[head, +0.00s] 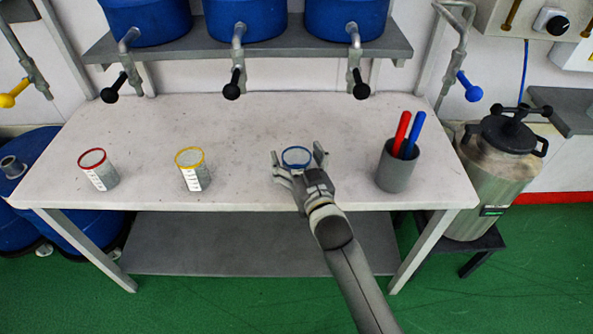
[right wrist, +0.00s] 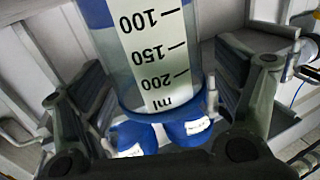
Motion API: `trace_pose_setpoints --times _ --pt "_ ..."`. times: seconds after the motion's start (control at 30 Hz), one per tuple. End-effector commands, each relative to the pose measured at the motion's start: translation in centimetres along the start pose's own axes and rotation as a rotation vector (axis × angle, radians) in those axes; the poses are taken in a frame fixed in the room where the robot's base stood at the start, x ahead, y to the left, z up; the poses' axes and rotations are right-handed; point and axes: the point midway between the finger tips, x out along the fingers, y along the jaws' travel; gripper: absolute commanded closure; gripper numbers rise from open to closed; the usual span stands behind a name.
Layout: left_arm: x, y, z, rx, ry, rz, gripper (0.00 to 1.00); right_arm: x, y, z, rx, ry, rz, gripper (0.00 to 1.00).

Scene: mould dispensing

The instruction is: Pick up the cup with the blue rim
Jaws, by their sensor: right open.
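The cup with the blue rim (head: 297,157) stands on the white table (head: 240,135), right of its middle. My right gripper (head: 299,161) is open at the cup, with one finger on each side of it. In the right wrist view the cup (right wrist: 152,60) shows large, with a measuring scale, between the open fingers (right wrist: 160,95). Gaps show on both sides of the cup. The gripper hides the cup's lower part in the head view. My left gripper is not in view.
A red-rimmed cup (head: 98,170) and a yellow-rimmed cup (head: 190,170) stand to the left. A grey holder (head: 396,172) with a red and a blue stick stands close on the right. Blue barrels (head: 240,18) with taps are at the back.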

Motion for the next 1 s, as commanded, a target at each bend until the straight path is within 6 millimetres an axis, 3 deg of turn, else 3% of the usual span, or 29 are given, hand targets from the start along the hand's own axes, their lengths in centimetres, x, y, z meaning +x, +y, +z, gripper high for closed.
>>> trace_pose_setpoints --times 0.2,0.73,1.0 --pt "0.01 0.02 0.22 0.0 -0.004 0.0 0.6 0.05 0.01 -0.02 0.0 0.001 0.0 0.14" --pt "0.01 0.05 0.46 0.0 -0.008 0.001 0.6 0.03 0.02 -0.01 0.0 0.0 0.0 0.82" --pt "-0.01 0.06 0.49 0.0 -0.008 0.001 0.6 0.04 0.01 -0.24 0.0 0.003 0.0 0.82"
